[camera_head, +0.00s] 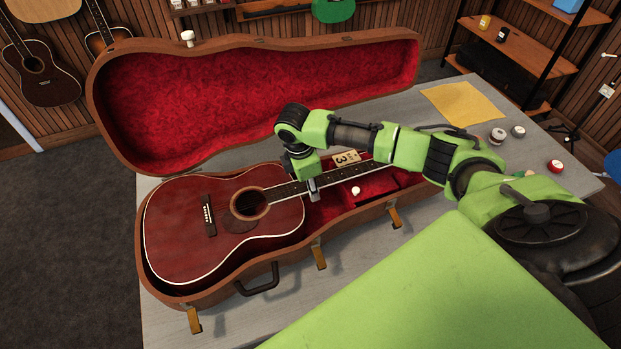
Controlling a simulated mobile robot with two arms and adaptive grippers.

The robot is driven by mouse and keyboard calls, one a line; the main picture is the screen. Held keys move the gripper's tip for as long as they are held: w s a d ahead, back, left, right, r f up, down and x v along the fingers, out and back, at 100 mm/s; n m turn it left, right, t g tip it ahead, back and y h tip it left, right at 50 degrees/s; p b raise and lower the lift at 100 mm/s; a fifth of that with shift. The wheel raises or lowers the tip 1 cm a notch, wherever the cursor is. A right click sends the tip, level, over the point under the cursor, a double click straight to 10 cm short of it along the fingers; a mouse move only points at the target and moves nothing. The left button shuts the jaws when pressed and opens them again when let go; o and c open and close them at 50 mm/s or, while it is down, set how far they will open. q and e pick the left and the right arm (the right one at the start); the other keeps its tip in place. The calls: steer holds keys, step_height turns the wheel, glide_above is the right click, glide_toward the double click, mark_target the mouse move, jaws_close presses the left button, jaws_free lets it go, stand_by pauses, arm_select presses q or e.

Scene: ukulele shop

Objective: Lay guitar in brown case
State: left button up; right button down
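The brown case (200,300) lies open on the table, its red-lined lid (250,85) raised at the back. A dark red guitar (185,225) lies face up in the case, its body in the wide left end and its neck running to the right. My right gripper (314,190) is at the guitar's neck, near where the neck meets the body. Its fingers are partly hidden by the wrist, so I cannot tell whether they grip the neck. My arm covers the far end of the neck and the headstock. My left gripper is out of view.
The grey table (425,225) also bears a yellow cloth (462,103) and several small round tins (497,136) at the right. A shelf (530,50) stands behind. Guitars (40,75) hang on the back wall. The grey floor at the left is clear.

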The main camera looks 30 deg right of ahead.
steer(key=shift+w+r, duration=0.1)
steer(key=shift+r, duration=0.05)
steer(key=c, duration=1.5)
jaws_free()
steer(key=shift+o, duration=0.2)
steer(key=shift+a, duration=0.1)
steer(key=shift+s, duration=0.25)
step_height(320, 180, up, 12)
steer(key=a, duration=0.2)
